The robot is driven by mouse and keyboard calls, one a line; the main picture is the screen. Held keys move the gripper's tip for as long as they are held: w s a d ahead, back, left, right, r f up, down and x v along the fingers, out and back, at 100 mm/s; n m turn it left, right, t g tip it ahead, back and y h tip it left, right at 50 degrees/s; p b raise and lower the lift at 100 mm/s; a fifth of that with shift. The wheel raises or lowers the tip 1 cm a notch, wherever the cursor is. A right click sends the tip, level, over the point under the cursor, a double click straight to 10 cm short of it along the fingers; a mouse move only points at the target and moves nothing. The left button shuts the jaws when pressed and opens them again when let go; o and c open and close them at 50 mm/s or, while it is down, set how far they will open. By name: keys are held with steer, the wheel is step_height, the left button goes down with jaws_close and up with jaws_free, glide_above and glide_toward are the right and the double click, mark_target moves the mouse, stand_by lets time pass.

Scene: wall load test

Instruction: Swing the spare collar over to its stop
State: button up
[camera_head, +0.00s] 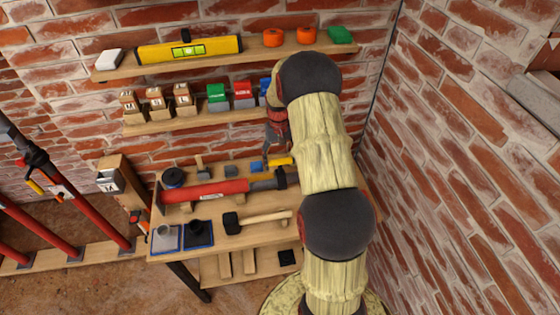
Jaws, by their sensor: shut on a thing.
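My gripper (276,154) reaches down to the wooden bench below the shelves, near the black-ended right part of a red bar tool. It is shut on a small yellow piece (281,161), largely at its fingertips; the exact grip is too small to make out. My arm hides the bench's right side.
The upper shelf holds a yellow spirit level (190,50) and orange rolls (273,38). The lower shelf carries several small boxes (217,97). Red poles (98,213) stand left; a brick wall closes the right.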

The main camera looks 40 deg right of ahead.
steer(key=shift+w+d+r, duration=0.1)
steer(key=shift+w, duration=0.05)
steer(key=o, duration=1.7)
